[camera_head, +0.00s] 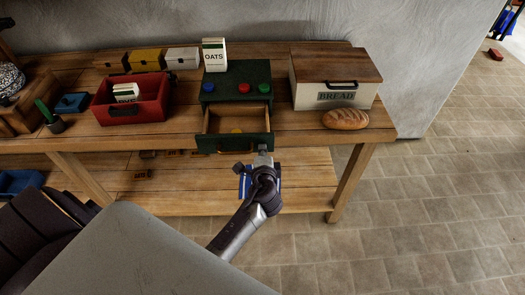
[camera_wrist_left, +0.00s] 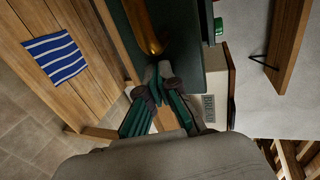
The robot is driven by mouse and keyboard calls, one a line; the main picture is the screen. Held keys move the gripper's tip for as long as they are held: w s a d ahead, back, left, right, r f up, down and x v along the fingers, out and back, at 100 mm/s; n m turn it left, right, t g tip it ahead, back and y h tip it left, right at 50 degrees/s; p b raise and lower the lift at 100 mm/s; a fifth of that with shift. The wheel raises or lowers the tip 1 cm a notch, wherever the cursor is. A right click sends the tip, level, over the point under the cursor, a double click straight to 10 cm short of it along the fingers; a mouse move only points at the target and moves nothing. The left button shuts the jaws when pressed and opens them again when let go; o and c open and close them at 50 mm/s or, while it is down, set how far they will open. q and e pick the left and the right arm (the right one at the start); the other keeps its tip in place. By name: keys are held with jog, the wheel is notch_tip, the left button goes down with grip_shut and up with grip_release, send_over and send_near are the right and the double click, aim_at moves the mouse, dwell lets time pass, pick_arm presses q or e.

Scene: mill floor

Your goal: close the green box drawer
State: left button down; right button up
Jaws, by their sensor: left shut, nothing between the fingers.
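The green box (camera_head: 236,78) stands on the wooden workbench, with red, blue and green knobs on it. Its drawer (camera_head: 236,143) is pulled out toward me, and its wooden inside with a small yellowish thing shows. The drawer's green front with a brass handle (camera_wrist_left: 146,28) fills the upper middle of the left wrist view. My left gripper (camera_head: 263,153) is shut and empty at the right part of the drawer front. In the left wrist view its fingertips (camera_wrist_left: 158,72) are close to the front, beside the handle; I cannot tell whether they touch. My right gripper is not in view.
A cream bread box (camera_head: 335,95) and a loaf (camera_head: 345,119) stand right of the green box. A red box (camera_head: 131,98) stands left. An oats packet (camera_head: 214,54) stands behind. A striped blue cloth (camera_wrist_left: 56,57) lies on the lower shelf.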

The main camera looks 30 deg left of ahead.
aim_at(260, 111)
pick_arm(q)
jog(key=w+a+b, duration=0.1)
jog(key=w+a, duration=0.1)
jog(key=w, duration=0.2)
jog(key=w+a+b, duration=0.1)
jog(key=w+a, duration=0.2)
jog(key=w, duration=0.1)
jog(key=w+a+b, duration=0.2)
jog(key=w+a, duration=0.1)
jog(key=w, duration=0.2)
jog(key=shift+w, duration=0.1)
jog(key=shift+a+r, duration=0.1)
jog(key=shift+r, duration=0.15)
jog(key=shift+r, duration=0.1)
